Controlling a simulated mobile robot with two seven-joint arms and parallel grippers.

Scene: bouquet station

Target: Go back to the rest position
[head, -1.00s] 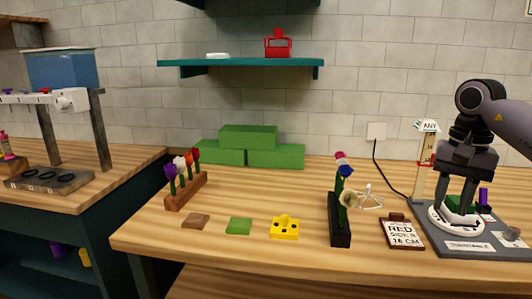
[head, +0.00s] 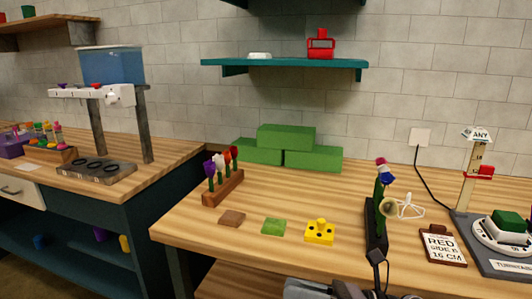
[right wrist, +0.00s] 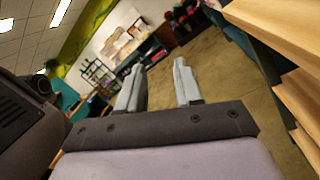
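My right gripper (right wrist: 158,80) is open and empty in the right wrist view, its two grey fingers apart with the room floor beyond them. In the head view only grey and dark parts of an arm of mine show at the bottom edge, low in front of the table. My left gripper is not in view. On the wooden table (head: 300,195) stands a dark holder (head: 375,225) with upright flowers (head: 382,172). A turntable (head: 500,235) with a green block (head: 508,222) on it is at the right edge.
A wooden rack (head: 224,189) with several flowers, a yellow block (head: 319,232), a sign card (head: 441,246) and green blocks (head: 286,137) are on the table. A teal shelf (head: 285,65) hangs above. The wrist view shows wooden edges (right wrist: 285,30) at right and open floor.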

